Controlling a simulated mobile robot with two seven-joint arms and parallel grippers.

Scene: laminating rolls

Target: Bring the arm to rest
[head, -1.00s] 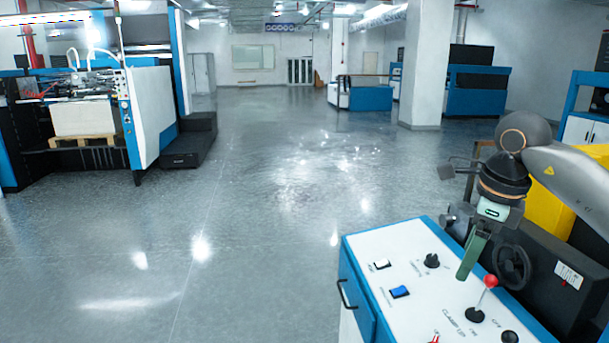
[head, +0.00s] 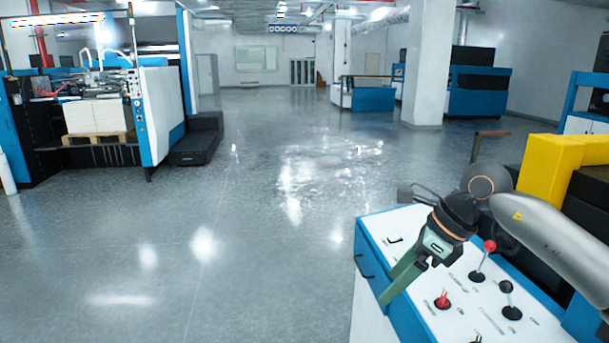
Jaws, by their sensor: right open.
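My right arm (head: 550,232) comes in from the right edge over a white and blue control panel (head: 378,228). My right gripper (head: 398,282) is open and empty. Its green fingers point down and to the left, over the panel's left part. They overlap in this view, and I cannot tell how far above the panel they are. My left gripper is not in view.
The panel carries a red-knobbed lever (head: 489,246), a black-knobbed lever (head: 507,288) and a red switch (head: 442,300). A yellow block (head: 550,168) stands behind the arm. A large machine (head: 160,105) is at left. The floor (head: 240,230) between is clear.

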